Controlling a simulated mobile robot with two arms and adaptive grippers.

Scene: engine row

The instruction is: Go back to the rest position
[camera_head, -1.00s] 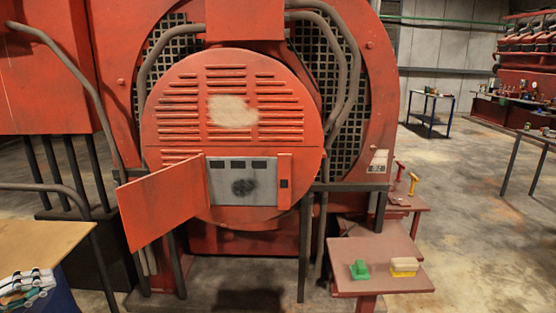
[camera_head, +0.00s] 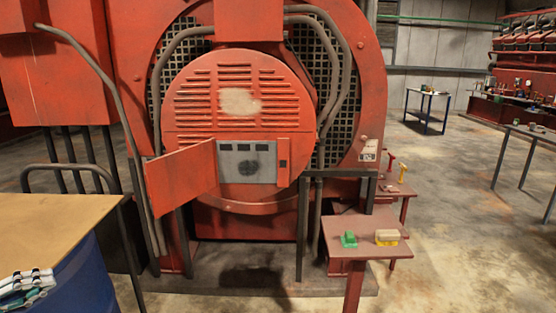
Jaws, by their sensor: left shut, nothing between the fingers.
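My left gripper (camera_head: 26,286) shows at the lower left corner of the head view, partly cut off by the picture edge. Its white and dark fingers are shut with nothing between them. It appears in front of a tan tabletop (camera_head: 62,222), apart from the other objects. My right gripper is not in view.
A large red engine (camera_head: 240,135) fills the middle, its small panel door (camera_head: 182,182) swung open to the left. A red side table (camera_head: 362,246) holds a green block (camera_head: 349,240) and a yellow-based brush (camera_head: 387,237). A blue drum (camera_head: 85,285) stands under the tan tabletop.

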